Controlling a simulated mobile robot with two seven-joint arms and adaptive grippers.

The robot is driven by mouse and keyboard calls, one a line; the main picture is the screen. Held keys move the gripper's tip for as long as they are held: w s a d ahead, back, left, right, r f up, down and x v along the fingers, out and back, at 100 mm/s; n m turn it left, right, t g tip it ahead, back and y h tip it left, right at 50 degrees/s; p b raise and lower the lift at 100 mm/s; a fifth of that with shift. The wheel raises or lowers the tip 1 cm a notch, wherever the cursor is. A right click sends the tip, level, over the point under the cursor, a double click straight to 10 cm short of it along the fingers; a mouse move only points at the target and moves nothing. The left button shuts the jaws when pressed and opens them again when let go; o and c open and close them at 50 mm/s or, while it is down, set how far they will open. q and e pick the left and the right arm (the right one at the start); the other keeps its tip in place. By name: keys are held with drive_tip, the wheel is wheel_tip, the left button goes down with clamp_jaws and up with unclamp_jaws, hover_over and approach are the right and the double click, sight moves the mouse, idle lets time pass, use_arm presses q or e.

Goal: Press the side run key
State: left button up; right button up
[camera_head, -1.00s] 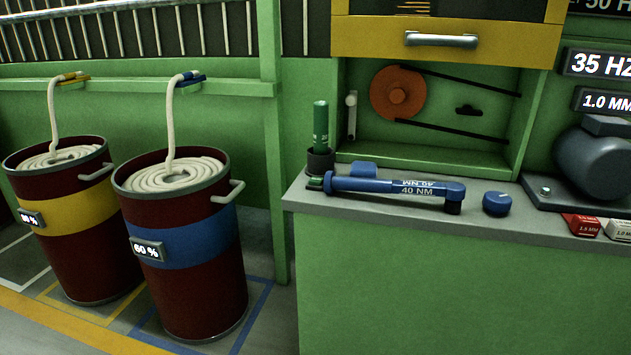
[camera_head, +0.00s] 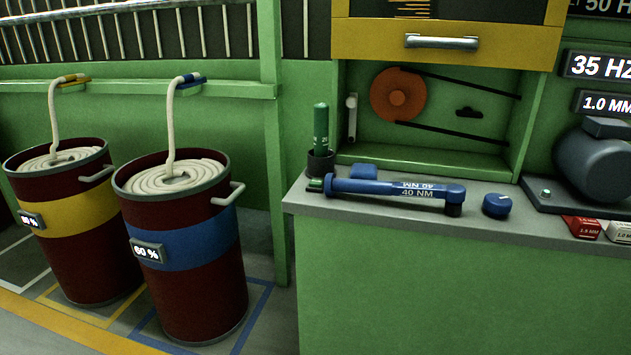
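I cannot make out a key marked as the side run key in the head view. The open green cabinet bay (camera_head: 450,158) shows an orange pulley (camera_head: 398,95), two dark belt strands and a small black piece (camera_head: 469,111). A pale lever-like part (camera_head: 351,118) is on the bay's left inner wall. A blue round knob (camera_head: 497,205) with a white mark sits on the grey counter (camera_head: 400,222). Neither of my grippers is in view.
A blue wrench marked 40 NM (camera_head: 392,188) lies on the counter by a green tool (camera_head: 320,130) in a black cup. A yellow panel with a handle (camera_head: 441,41) hangs above. A grey motor (camera_head: 595,155) stands right. Two rope-filled drums (camera_head: 190,290) (camera_head: 85,265) stand left.

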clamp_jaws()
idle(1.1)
